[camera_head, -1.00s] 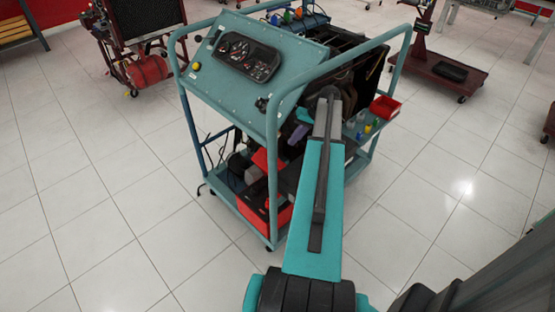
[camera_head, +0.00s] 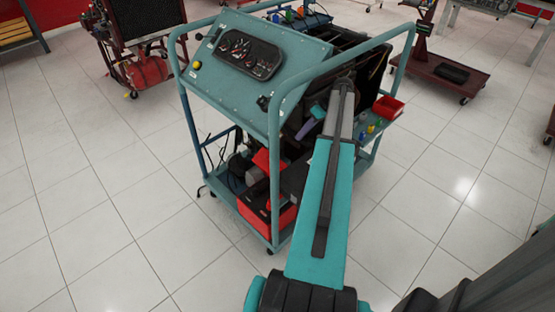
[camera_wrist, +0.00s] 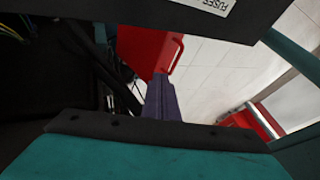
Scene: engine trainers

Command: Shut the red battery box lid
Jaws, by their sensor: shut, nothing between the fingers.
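The red battery box (camera_head: 284,216) sits on the cart's lower shelf in the head view. Its red lid (camera_head: 262,159) stands raised above it, partly hidden by a cart post. My gripper (camera_head: 303,132) is shut and empty, above and to the right of the lid, inside the cart frame. In the wrist view my purple fingers (camera_wrist: 161,90) are together. Their tips overlap the lower edge of a red panel (camera_wrist: 148,48), which looks like the lid; I cannot tell whether they touch it.
A dark plate with a "FUSES" label (camera_wrist: 208,6) crosses the top of the wrist view. A small red tray (camera_head: 386,107) sits on the right side shelf. The tiled floor in front is clear.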

